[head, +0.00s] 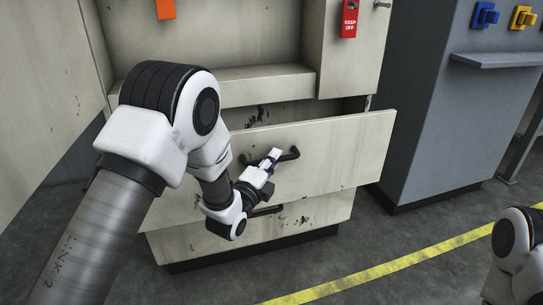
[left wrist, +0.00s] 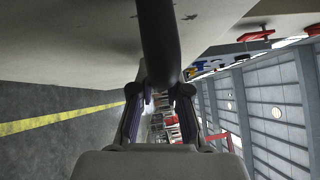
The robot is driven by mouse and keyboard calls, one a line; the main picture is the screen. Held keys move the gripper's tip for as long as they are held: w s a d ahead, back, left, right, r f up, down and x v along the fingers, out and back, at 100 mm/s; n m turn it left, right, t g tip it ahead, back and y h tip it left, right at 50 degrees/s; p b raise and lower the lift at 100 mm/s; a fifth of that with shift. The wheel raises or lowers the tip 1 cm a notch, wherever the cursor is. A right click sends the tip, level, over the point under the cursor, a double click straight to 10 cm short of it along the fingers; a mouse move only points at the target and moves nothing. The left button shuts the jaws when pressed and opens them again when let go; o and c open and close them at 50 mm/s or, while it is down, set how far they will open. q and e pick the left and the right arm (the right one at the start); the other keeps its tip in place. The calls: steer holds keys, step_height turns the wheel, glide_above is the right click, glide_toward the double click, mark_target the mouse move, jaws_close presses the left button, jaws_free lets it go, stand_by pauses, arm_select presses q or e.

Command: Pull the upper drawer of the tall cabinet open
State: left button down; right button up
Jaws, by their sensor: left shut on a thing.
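The tall beige cabinet (head: 270,88) stands ahead in the head view. Its upper drawer (head: 335,150) stands out from the body, with a dark gap behind the top of its front. The dark bar handle (head: 293,154) is on the drawer front. My left gripper (head: 275,155) is shut on this handle. In the left wrist view the handle (left wrist: 158,45) runs as a thick dark bar to the fingers (left wrist: 160,98). My left arm hides the left part of the drawer. My right gripper is out of view; only part of that arm shows at the lower right.
A lower drawer (head: 310,212) with its own handle (head: 266,210) sits below, closed. A red "keep off" tag (head: 350,18) hangs above. A grey cabinet (head: 440,120) stands at the right. The floor in front, with a yellow line (head: 390,268), is clear.

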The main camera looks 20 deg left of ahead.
arm_select(q)
steer(key=c, duration=1.1)
jaws_free()
steer(key=shift+c, duration=0.2)
steer(key=v, duration=1.2)
steer(key=shift+d, duration=0.1)
